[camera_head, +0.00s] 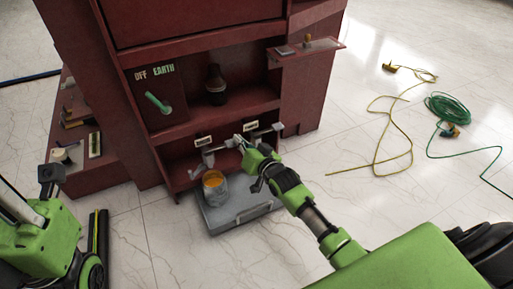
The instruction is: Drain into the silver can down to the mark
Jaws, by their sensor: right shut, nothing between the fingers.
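A grey drain tap (209,158) sits just above the can, under a small white label (204,141). A second grey fitting (266,131) lies to the right, by another label (250,126). My right gripper (242,142) is shut and empty between the two fittings, above and right of the can. Whether it touches a fitting I cannot tell. My left gripper does not show.
The can is on a grey tray (240,222) with a front handle. The red cabinet (180,62) has a green lever (158,103) beside OFF and EARTH lettering, and a dark bushing (215,86) on its shelf. Yellow (375,150) and green (447,108) cables lie on the right floor.

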